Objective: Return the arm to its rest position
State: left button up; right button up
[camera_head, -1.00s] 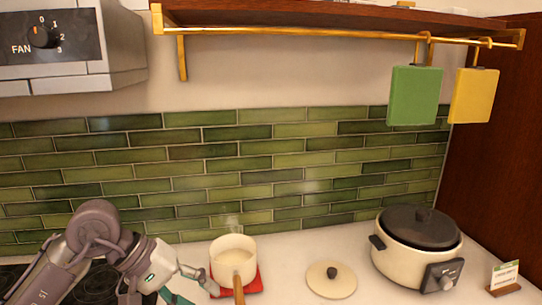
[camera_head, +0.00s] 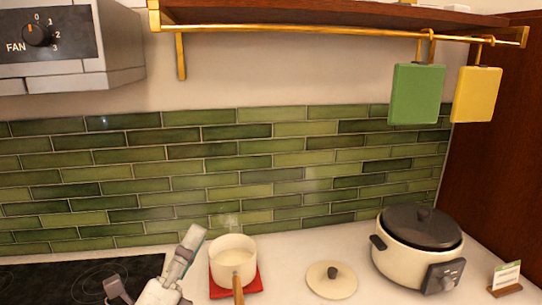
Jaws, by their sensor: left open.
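My left gripper (camera_head: 153,257) is at the bottom of the head view, left of centre, in front of the dark cooktop's right end. Its fingers are spread and I see nothing between them. One finger points up just left of the white saucepan (camera_head: 233,258), and in the picture they look close; I cannot tell the exact gap. The rest of my left arm is below the frame. My right gripper is not in view.
The steaming saucepan stands on a red trivet (camera_head: 255,287), handle toward me. A pot lid (camera_head: 331,281) lies right of it. A lidded cooker (camera_head: 400,262) and small sign (camera_head: 505,277) stand farther right. The cooktop (camera_head: 60,283) is at left. Green and yellow boards hang above.

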pick_arm(q)
jog(key=s+a+f+n+g+y, duration=0.2)
jog(key=a+f+n+g+y, duration=0.15)
jog(key=f+n, duration=0.4)
jog(key=s+a+f+n+g+y, duration=0.1)
jog(key=a+f+n+g+y, duration=0.15)
jog(key=f+n+y, duration=0.45)
jog(key=s+a+f+n+g+y, duration=0.2)
jog(key=a+f+n, duration=0.3)
jog(key=f, duration=0.4)
jog(key=s+d+f+n+g+h, duration=0.1)
jog(key=s+d+f+n+g, duration=0.1)
jog(key=s+f+n+g, duration=0.45)
jog(key=s+d+f+n+g+h, duration=0.15)
jog(key=s+f+g, duration=0.25)
jog(key=s+f, duration=0.55)
jog(key=s+f+b, duration=0.3)
jog(key=f+b, duration=0.2)
jog(key=f, duration=2.2)
jog(key=s+a+f+g+b, duration=0.1)
jog(key=s+f+b, duration=0.1)
jog(key=s+f, duration=0.6)
jog(key=s+a+f+g+y+b, duration=0.1)
jog(key=s+a+f+b, duration=0.1)
jog(key=s+f, duration=0.7)
notch_tip(320, 180, down, 6)
jog(key=shift+s+r+b, duration=0.15)
jog(key=shift+r+b, duration=0.1)
jog(key=shift+b, duration=0.3)
jog(key=shift+m, duration=0.25)
